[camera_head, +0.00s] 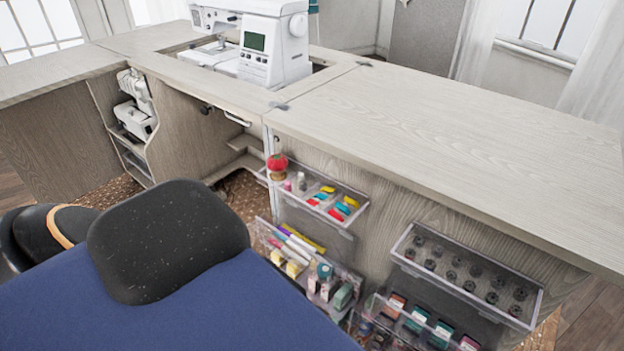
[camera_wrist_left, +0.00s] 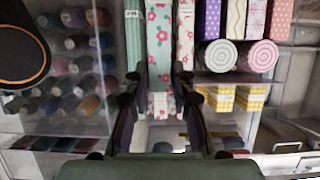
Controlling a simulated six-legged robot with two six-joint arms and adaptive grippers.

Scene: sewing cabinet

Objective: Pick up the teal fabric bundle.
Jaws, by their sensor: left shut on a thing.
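The teal fabric bundle (camera_wrist_left: 158,35), pale teal with pink flowers, stands upright in the middle of the left wrist view. My left gripper (camera_wrist_left: 158,78) has a finger on each side of its lower part and is shut on it. The patterned lower end shows between the fingers, and the gripper's body covers what lies below. I cannot tell whether the bundle is clear of its shelf. Neither gripper nor the bundle shows in the head view.
In the wrist view, a plain pale-teal strip (camera_wrist_left: 133,45) stands close left and a floral cream bundle (camera_wrist_left: 185,40) close right. Rolled fabrics (camera_wrist_left: 217,55) lie further right, thread spools (camera_wrist_left: 75,70) left. The head view shows the cabinet top (camera_head: 450,130), largely clear, and a sewing machine (camera_head: 275,45).

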